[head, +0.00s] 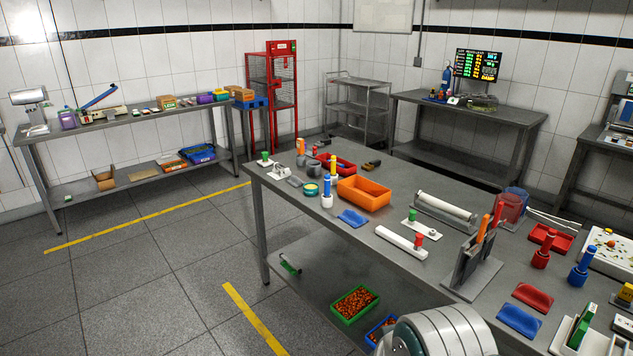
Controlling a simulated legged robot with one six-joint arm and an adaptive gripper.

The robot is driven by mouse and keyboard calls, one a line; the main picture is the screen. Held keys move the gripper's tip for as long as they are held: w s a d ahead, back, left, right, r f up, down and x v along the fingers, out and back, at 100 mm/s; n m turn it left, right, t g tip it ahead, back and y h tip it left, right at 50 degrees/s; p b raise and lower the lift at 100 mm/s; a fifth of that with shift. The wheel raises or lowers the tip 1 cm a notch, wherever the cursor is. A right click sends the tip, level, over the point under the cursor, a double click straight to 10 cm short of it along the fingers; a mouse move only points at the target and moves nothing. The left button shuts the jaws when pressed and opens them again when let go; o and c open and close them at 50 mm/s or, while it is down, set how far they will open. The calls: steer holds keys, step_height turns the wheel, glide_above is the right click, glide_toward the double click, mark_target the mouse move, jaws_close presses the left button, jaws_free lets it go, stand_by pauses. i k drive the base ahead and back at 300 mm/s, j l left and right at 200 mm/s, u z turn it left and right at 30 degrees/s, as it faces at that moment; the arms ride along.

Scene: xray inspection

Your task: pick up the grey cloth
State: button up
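I cannot clearly make out a grey cloth. A small grey flat item (295,181) lies near the left end of the central table (375,258), too small to identify for sure. A blue folded cloth (353,218) lies on the table's front part. A red cloth (533,296) and another blue cloth (518,320) lie at the right. A light grey rounded part of my arm shows at the bottom centre, in front of the table. My gripper's fingers are not visible.
An orange bin (364,194), a white roller (446,207) and an upright dark holder (474,262) crowd the table. A green bin (354,305) sits on the lower shelf. Floor is open at left, towards the back-left bench (130,122) and red cage (273,95).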

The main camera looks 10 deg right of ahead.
mark_target(294, 181)
steer(key=i+j+z, duration=0.1)
steer(key=z, duration=0.35)
steer(key=i+j+z, duration=0.15)
steer(key=z, duration=0.25)
steer(key=i+j+z, duration=0.25)
steer(key=i+j, duration=0.15)
steer(key=j, duration=0.2)
steer(key=i+j+z, duration=0.1)
steer(key=j, duration=0.25)
steer(key=i+j+z, duration=0.1)
steer(key=i+j, duration=0.15)
steer(key=i+j+z, duration=0.1)
steer(key=j, duration=0.35)
steer(key=i+j, duration=0.15)
steer(key=j, duration=0.25)
steer(key=i+j, duration=0.2)
steer(key=j, duration=0.15)
steer(key=i+j, duration=0.15)
steer(key=j, duration=0.25)
steer(key=i+j, duration=0.2)
steer(key=j, duration=0.2)
steer(key=i+j+z, duration=0.1)
steer(key=j, duration=0.25)
steer(key=i+j, duration=0.2)
steer(key=j, duration=0.2)
steer(key=i+j, duration=0.15)
steer(key=j, duration=0.25)
